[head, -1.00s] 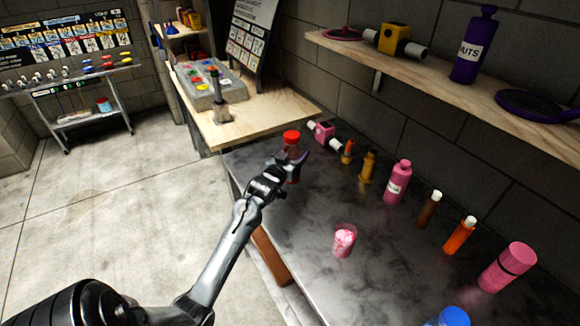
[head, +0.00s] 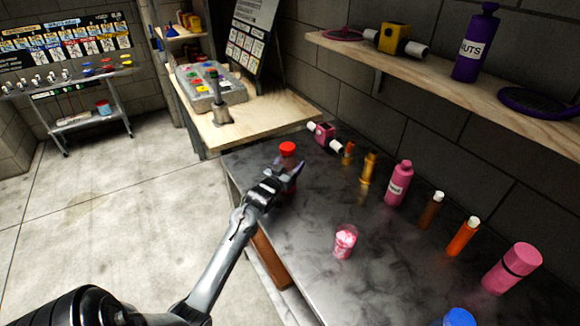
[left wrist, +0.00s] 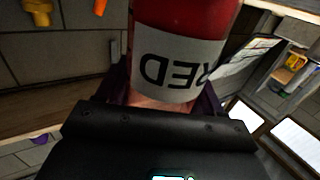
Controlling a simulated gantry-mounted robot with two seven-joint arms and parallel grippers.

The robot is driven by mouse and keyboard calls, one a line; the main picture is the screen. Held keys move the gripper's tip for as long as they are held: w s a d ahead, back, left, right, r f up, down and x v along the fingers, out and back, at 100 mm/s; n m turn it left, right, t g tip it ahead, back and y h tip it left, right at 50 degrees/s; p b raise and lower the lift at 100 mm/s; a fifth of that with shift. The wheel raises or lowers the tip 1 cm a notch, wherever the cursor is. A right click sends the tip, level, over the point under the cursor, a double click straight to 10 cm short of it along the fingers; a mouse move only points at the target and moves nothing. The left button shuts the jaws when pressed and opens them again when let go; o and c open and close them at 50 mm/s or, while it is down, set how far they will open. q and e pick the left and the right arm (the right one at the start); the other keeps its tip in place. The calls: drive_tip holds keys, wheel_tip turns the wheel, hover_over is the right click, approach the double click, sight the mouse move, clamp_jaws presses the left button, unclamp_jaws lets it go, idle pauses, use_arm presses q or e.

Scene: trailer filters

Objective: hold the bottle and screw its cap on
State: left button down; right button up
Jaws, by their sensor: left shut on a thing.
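My left gripper (head: 287,177) is shut on a bottle with a red cap (head: 288,148) at the far left end of the dark counter. The left wrist view shows the bottle's red body (left wrist: 185,16) and its white label (left wrist: 172,66) with "RED" upside down. The gripper hides most of the bottle in the head view. The cap sits at the bottle's top; I cannot tell how tightly. I cannot tell whether the bottle touches the counter. My right gripper is not in view.
A blue cap (head: 459,317) shows at the bottom. The counter's middle is mostly clear.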

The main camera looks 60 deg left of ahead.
use_arm(q)
drive_tip(key=shift+r, duration=0.1)
drive_tip(key=shift+f, duration=0.2)
drive_tip(key=shift+c, duration=0.7)
unclamp_jaws()
drive_tip(key=shift+r, duration=0.1)
drive_tip(key=shift+s+d+r, duration=0.1)
drive_tip(key=shift+s+d, duration=0.15)
drive_tip(key=shift+s, duration=0.15)
drive_tip(key=p+v, duration=0.2)
drive_tip(key=v, duration=0.9)
drive_tip(key=shift+p, duration=0.3)
